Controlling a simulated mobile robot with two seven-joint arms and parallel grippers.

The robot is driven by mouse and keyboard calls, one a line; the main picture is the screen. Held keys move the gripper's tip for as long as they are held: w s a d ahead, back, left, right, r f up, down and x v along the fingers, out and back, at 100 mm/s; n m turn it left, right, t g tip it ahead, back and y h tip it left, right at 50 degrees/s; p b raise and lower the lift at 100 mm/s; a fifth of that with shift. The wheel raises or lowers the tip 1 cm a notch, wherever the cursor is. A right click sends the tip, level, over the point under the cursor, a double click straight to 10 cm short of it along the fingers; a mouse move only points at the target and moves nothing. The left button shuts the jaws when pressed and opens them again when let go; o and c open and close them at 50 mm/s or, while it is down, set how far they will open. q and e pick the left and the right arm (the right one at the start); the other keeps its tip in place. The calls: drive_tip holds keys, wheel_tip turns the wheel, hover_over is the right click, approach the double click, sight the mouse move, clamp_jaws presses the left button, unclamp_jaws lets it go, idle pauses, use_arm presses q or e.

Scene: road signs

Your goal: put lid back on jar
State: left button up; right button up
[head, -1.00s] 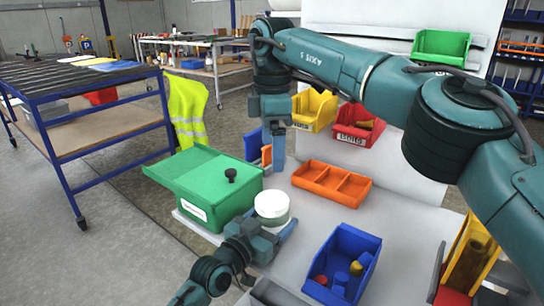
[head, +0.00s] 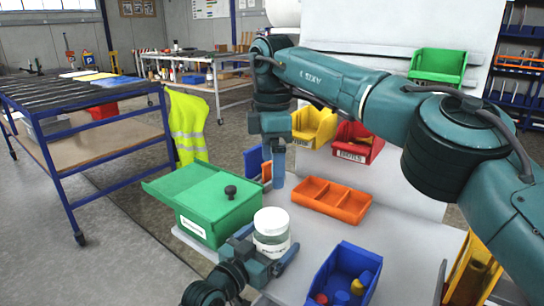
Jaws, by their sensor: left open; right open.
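The jar (head: 272,246) is clear with a pale label and stands upright on the grey table. A white lid (head: 271,219) sits on top of the jar; I cannot tell whether it is screwed tight. My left gripper (head: 264,253) is open low at the jar, with one finger on its left side and one on its right front side. Whether the fingers touch the jar is unclear. My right gripper (head: 278,170) points down beyond the jar, behind the green box, with its jaws seen edge-on and nothing visible in them.
A green box (head: 215,210) with a black knob (head: 230,191) on top stands left of the jar. An orange divided tray (head: 331,205) lies behind right. A blue bin (head: 343,270) with small parts is at front right. Yellow and red bins (head: 358,140) stand at the back.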

use_arm(q)
drive_tip(key=v, duration=1.1)
drive_tip(key=shift+s+a+p, duration=0.15)
drive_tip(key=shift+s+p, duration=0.1)
drive_tip(key=shift+p, duration=0.15)
